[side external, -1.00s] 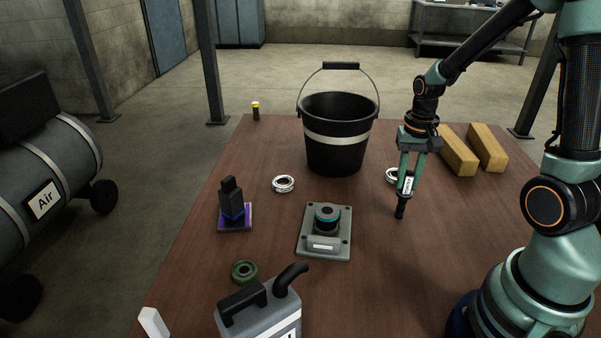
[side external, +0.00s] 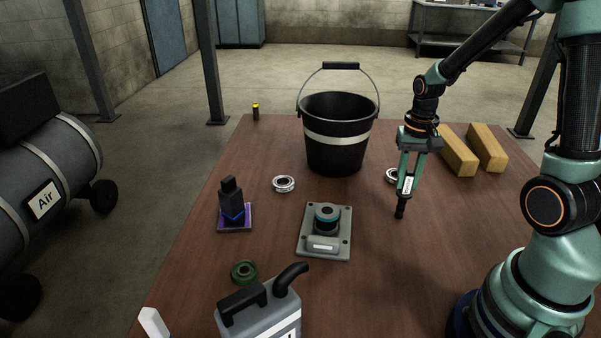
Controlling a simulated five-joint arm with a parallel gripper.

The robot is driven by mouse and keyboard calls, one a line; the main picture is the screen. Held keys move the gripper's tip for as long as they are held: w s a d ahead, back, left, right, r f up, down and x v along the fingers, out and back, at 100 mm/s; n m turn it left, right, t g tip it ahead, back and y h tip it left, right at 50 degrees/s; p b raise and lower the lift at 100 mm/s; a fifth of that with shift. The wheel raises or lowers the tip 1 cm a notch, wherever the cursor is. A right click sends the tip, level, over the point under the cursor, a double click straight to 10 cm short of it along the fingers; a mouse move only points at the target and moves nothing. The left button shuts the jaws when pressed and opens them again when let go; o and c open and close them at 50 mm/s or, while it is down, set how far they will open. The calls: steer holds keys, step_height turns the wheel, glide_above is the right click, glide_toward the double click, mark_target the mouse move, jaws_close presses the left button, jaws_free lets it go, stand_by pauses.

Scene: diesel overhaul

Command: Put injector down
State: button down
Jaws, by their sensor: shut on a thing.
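The injector (side external: 401,206) is a slim upright piece with a white label and a dark lower end. My gripper (side external: 409,182) is shut on it and points down at the right half of the table. The injector's dark tip is at or just above the brown tabletop; I cannot tell whether it touches. Its upper part is partly hidden between the green fingers.
A grey plate with a round fitting (side external: 324,232) lies to the left. A black bucket (side external: 336,150) stands behind. A metal ring (side external: 391,176) is close behind my gripper, and wooden blocks (side external: 458,155) lie back right. A grey jug (side external: 262,310) stands at front.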

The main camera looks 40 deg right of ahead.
stand_by(0.3)
step_height(320, 180, up, 19)
steer(key=w+a+f+n, duration=0.2)
steer(key=a+f+n, duration=0.7)
steer(key=a, duration=0.5)
steer(key=shift+f, duration=0.3)
steer(key=shift+w, duration=0.1)
steer(key=s+d+r+m, duration=0.2)
steer(key=d+r+m, duration=0.75)
steer(key=d, duration=0.45)
steer(key=shift+n, duration=0.25)
step_height(320, 180, down, 19)
steer(key=shift+s+r, duration=0.1)
steer(key=shift+r, duration=0.05)
